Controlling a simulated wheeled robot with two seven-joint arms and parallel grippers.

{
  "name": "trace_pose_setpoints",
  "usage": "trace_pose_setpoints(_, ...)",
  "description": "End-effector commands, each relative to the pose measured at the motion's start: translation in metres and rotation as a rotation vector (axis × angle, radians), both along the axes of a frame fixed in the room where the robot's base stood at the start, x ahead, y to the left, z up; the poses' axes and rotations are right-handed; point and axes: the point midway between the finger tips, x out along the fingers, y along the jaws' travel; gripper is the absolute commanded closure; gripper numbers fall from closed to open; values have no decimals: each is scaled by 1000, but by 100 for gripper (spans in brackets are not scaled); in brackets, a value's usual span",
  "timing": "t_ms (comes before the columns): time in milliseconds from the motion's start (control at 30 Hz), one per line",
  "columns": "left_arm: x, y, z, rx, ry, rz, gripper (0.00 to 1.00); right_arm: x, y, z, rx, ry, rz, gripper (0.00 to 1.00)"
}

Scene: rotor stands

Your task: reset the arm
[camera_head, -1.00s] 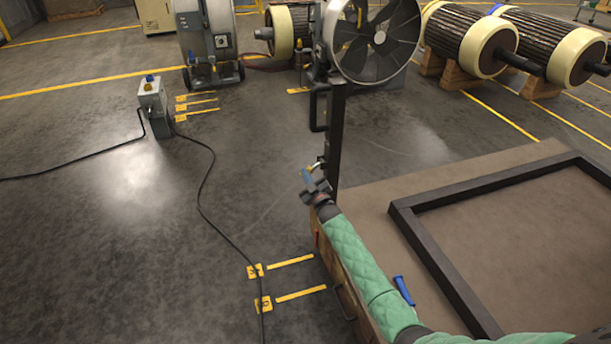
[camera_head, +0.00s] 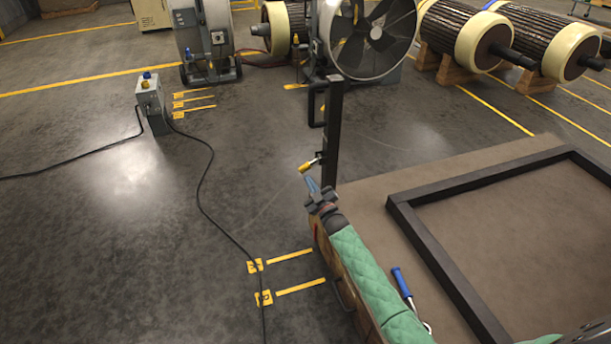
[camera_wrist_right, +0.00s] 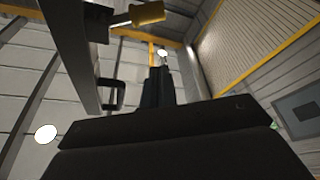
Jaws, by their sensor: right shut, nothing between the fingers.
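My right gripper (camera_head: 313,187) is at the end of the green-sleeved arm, beside the left edge of the brown-topped table. Its fingers are shut and empty. A lever with a yellow handle (camera_head: 308,166) sticks out to the left from the dark upright post (camera_head: 333,130), just above the fingertips, with a small gap seen between them. In the right wrist view the shut fingers (camera_wrist_right: 158,86) point up, and the yellow handle (camera_wrist_right: 147,13) is beyond them at the top. My left gripper is not in view.
A dark square frame (camera_head: 428,250) lies on the brown tabletop (camera_head: 375,215). A blue-handled tool (camera_head: 401,282) lies beside my arm. A large fan (camera_head: 372,38) stands behind the post. Rotors rest on wooden stands at the back right. A grey box (camera_head: 150,95) with cables stands on open floor.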

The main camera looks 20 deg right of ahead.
Motion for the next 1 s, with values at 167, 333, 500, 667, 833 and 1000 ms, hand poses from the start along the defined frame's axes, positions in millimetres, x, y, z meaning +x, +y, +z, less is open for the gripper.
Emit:
trace_pose_setpoints(167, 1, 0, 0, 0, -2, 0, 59, -10, -2, -3, 0, -1, 1, 100)
trace_pose_setpoints(333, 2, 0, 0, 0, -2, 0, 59, -12, -2, -3, 0, -1, 1, 100)
trace_pose_setpoints(500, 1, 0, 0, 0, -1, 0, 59, -12, -2, -3, 0, -1, 1, 100)
trace_pose_setpoints(667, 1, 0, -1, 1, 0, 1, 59, -12, -2, -3, 0, -1, 1, 100)
trace_pose_setpoints(833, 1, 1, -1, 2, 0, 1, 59, -9, -5, -11, 19, 45, -8, 100)
trace_pose_setpoints(1000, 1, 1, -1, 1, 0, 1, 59, -1, -13, -28, 79, 200, -56, 100)
